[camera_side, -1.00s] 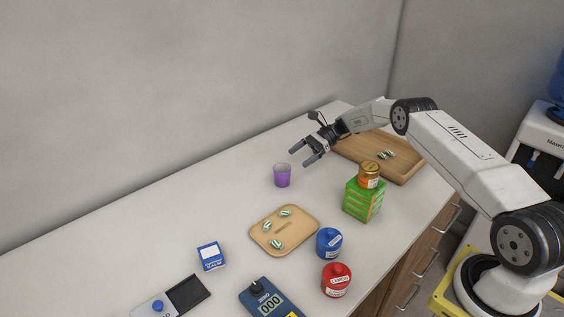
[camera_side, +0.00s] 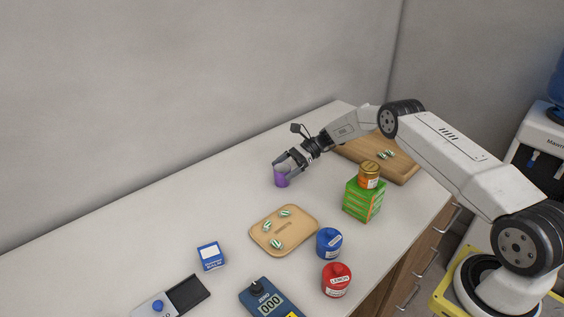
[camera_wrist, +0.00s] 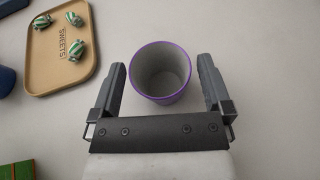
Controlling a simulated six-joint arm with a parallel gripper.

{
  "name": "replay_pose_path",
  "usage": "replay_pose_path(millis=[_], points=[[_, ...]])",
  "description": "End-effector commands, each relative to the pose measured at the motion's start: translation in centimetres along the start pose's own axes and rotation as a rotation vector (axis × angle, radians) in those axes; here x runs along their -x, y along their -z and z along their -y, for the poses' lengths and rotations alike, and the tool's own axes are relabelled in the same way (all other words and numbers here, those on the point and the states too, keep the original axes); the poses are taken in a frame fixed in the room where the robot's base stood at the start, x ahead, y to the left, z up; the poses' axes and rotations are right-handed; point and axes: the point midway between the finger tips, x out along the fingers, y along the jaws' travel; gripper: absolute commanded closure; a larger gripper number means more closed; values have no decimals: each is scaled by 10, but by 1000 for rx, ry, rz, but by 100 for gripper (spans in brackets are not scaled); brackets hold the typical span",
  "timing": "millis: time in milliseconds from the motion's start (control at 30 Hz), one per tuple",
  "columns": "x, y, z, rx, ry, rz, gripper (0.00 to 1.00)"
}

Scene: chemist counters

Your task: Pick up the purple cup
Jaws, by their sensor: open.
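The purple cup (camera_side: 281,177) stands upright on the white counter in the side view, partly hidden by my gripper (camera_side: 283,167). In the wrist view I look down into the cup (camera_wrist: 160,72), which has a purple rim and a grey, empty-looking inside. My gripper (camera_wrist: 160,76) is open, with one finger on each side of the cup. Gaps show between the fingers and the cup in the wrist view, so they appear apart from it.
A tan sweets tray (camera_side: 262,243) with striped sweets lies in front of the cup. Green boxes (camera_side: 362,205) with an orange jar (camera_side: 369,170) on top stand to the right. A wooden tray (camera_side: 402,172) lies behind. Counter left of the cup is clear.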

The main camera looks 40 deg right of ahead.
Motion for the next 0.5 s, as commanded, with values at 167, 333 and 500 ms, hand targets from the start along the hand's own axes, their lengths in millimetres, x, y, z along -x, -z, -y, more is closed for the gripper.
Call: replay_pose_path(millis=[167,333,500], points=[[-11,0,0,-1,0,0,0],[-11,0,0,-1,0,0,0],[-11,0,0,-1,0,0,0]])
